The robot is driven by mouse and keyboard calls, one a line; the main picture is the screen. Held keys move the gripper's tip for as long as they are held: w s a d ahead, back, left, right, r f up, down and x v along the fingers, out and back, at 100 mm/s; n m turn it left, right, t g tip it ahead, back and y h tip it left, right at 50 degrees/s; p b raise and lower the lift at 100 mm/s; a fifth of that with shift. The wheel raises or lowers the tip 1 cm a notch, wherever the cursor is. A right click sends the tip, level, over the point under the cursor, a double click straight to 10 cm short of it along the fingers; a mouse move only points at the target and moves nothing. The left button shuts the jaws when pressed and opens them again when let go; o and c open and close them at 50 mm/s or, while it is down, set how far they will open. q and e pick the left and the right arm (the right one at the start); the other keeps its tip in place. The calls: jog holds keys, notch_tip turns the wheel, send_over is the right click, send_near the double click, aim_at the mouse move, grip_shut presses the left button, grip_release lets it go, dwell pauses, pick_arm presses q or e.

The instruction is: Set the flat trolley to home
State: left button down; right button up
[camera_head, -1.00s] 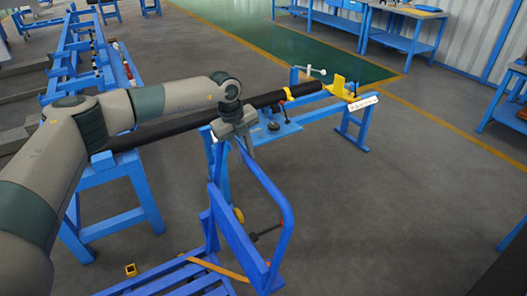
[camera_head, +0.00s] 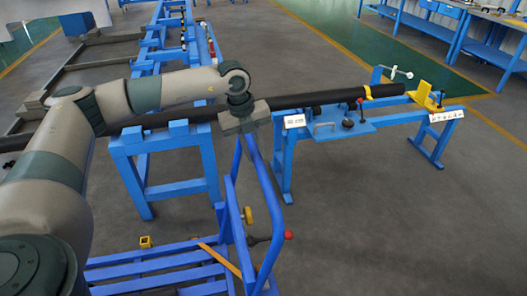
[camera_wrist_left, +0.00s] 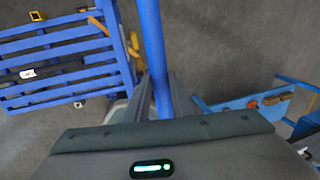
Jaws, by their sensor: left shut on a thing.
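The flat trolley is blue, with a slatted deck (camera_head: 170,268) at the bottom of the head view and a tall bent-tube handle (camera_head: 272,190) rising from it. My left gripper (camera_head: 248,140) is at the top of the handle and shut on its bar. In the left wrist view, the handle bar (camera_wrist_left: 153,45) runs between the fingers of the left gripper (camera_wrist_left: 160,88), and the slatted deck (camera_wrist_left: 60,62) lies at the upper left. The fingers partly hide the gripped part of the bar. My right gripper is not in view.
A long black pipe (camera_head: 320,98) lies across blue stands (camera_head: 175,165) just beyond the handle. A yellow-ended stand (camera_head: 430,112) is at the right. A blue rack (camera_head: 175,40) runs back behind. The grey floor at the lower right (camera_head: 400,230) is clear.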

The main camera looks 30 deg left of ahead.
pick_arm(q)
jog(key=shift+s+a+f, duration=0.15)
jog(key=c, duration=1.6)
grip_release()
jog(key=shift+o, duration=0.3)
jog(key=shift+s+a, duration=0.15)
jog(key=shift+r, duration=0.25)
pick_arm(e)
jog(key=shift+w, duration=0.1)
pick_arm(q)
jog(key=shift+r, duration=0.55)
notch_tip(320, 180, up, 16)
jog(key=s+a+b, duration=0.2)
jog(key=b, duration=0.1)
jog(key=shift+s+a+f, duration=0.15)
jog(key=shift+s+a, duration=0.05)
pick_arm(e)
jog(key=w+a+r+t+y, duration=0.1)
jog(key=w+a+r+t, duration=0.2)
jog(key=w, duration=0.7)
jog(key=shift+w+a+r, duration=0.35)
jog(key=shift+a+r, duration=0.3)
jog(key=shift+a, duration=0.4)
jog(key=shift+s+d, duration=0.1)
